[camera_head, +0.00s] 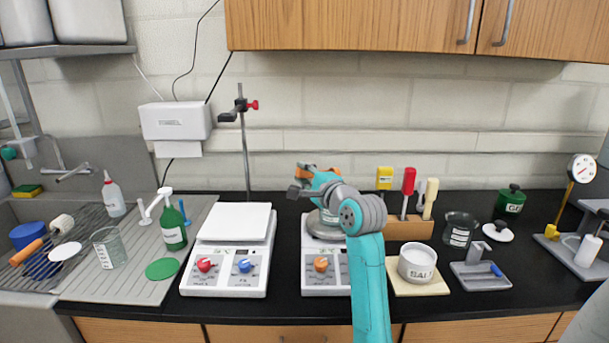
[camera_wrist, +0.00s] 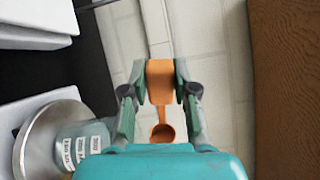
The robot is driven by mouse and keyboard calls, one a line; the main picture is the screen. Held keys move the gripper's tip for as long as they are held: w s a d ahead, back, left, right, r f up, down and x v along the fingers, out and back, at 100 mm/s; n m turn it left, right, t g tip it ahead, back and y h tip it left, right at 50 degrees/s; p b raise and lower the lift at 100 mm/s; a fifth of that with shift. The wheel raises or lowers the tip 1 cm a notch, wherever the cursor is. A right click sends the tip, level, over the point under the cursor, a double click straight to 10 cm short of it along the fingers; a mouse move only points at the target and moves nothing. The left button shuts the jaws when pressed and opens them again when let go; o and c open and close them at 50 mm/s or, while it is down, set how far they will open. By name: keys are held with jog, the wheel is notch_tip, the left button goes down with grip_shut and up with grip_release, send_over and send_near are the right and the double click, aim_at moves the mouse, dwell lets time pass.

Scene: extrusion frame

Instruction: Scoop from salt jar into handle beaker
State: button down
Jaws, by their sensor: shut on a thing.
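My gripper (camera_wrist: 160,82) is shut on an orange scoop (camera_wrist: 162,132), gripping its handle in the wrist view, with the round bowl near the palm. Whether the bowl holds salt cannot be told. In the head view my gripper (camera_head: 318,178) is up in front of the wall, above the middle hotplate. The white salt jar (camera_head: 417,262), marked "SAL", stands open on a pale board (camera_head: 440,288) right of my arm. A glass beaker with a label (camera_head: 460,230) stands behind it to the right. Another labelled glass vessel (camera_wrist: 80,145) stands on the round plate, partly hidden by my arm in the head view.
A left hotplate (camera_head: 205,265) and a clamp stand (camera_head: 246,150) are left of my arm. A wooden block (camera_head: 405,228) with coloured-handled tools stands behind the salt jar. A white lid (camera_head: 497,232) and grey holder (camera_head: 480,276) lie to the right. Cabinets (camera_head: 370,25) hang above.

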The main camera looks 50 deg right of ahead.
jog(key=shift+s, duration=0.1)
jog(key=s+d+r+m, duration=0.1)
jog(key=d+r+m, duration=0.1)
jog(key=m, duration=0.3)
jog(key=s+d+r+m, duration=0.1)
jog(key=d+r+m, duration=0.1)
jog(key=m, duration=0.3)
jog(key=s+d+r+m, duration=0.1)
jog(key=d+r+m, duration=0.1)
jog(key=d+m, duration=0.2)
jog(key=shift+r+m, duration=0.2)
jog(key=shift+m, duration=0.4)
jog(key=shift+d+r+m, duration=0.3)
jog(key=shift+m, duration=0.1)
jog(key=shift+r, duration=1.7)
jog(key=shift+a, duration=0.1)
